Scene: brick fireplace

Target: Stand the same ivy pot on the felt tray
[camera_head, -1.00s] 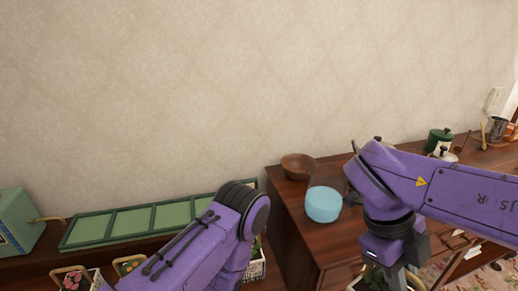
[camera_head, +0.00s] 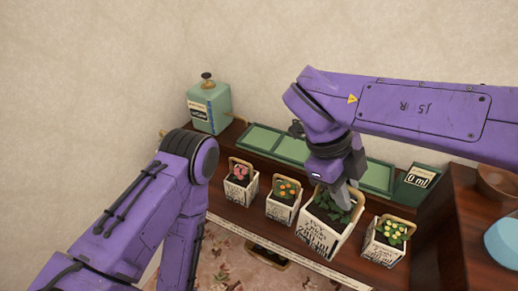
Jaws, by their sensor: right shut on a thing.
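The ivy pot (camera_head: 315,238), a white lettered planter with dark green leaves and a wooden handle, is in front of the tray. My right gripper (camera_head: 341,196) points down and is shut on it. The pot looks bigger than the other pots and seems raised; its exact height is unclear. The green felt tray (camera_head: 263,138), with several lined sections, lies along the wall on the dark wooden shelf. My right arm hides its middle. My left arm comes in from the left, but its gripper is not in view.
Small white pots with pink (camera_head: 241,177), orange (camera_head: 285,190) and yellow (camera_head: 391,236) flowers stand along the front of the shelf. A green canister (camera_head: 209,107) is at the left end, a green box (camera_head: 418,181) at the right. A bowl (camera_head: 497,181) and blue container (camera_head: 505,242) are far right.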

